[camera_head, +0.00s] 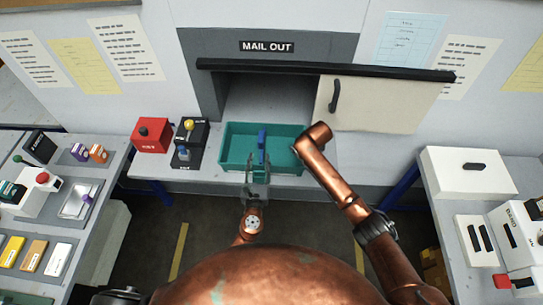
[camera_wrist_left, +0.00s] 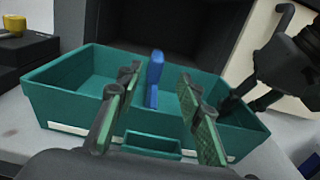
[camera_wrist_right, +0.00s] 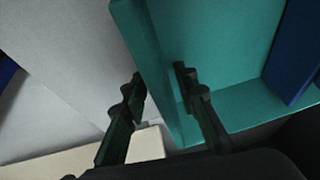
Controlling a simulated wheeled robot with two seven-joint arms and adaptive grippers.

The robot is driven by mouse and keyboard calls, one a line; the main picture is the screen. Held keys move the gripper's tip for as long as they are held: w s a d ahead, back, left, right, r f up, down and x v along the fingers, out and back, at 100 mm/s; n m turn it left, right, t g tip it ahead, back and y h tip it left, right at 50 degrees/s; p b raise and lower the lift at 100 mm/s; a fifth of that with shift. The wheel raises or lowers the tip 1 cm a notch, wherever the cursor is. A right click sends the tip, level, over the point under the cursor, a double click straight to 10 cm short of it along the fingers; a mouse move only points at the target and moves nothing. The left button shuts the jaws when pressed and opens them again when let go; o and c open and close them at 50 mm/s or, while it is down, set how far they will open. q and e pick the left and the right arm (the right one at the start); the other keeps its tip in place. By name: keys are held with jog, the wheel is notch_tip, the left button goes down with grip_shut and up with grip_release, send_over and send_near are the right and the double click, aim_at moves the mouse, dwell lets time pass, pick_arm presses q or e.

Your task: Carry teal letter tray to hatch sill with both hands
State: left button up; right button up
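The teal letter tray (camera_head: 232,166) rests on the light grey hatch sill (camera_head: 205,176), in front of the dark opening under the MAIL OUT sign. A blue upright divider or handle (camera_head: 262,140) stands in its middle. My left gripper (camera_head: 257,168) is at the tray's front side; in the left wrist view its fingers (camera_wrist_left: 157,82) are spread apart with nothing between the tips. My right gripper is at the tray's right end, mostly hidden by its arm in the head view. In the right wrist view its open fingers (camera_wrist_right: 160,85) straddle the teal end wall (camera_wrist_right: 148,60).
A red box (camera_head: 151,135) and black switch boxes (camera_head: 190,142) stand left of the tray. A cream sliding door (camera_head: 375,105) with a handle covers the hatch's right part. Side tables at left and right carry other items.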

pick_arm(q)
jog(key=shift+s, duration=0.3)
pick_arm(e)
jog(key=shift+r, duration=0.15)
jog(key=shift+s+r, duration=0.15)
jog(key=shift+r, duration=0.15)
jog(key=v, duration=1.1)
jog(key=shift+s, duration=0.1)
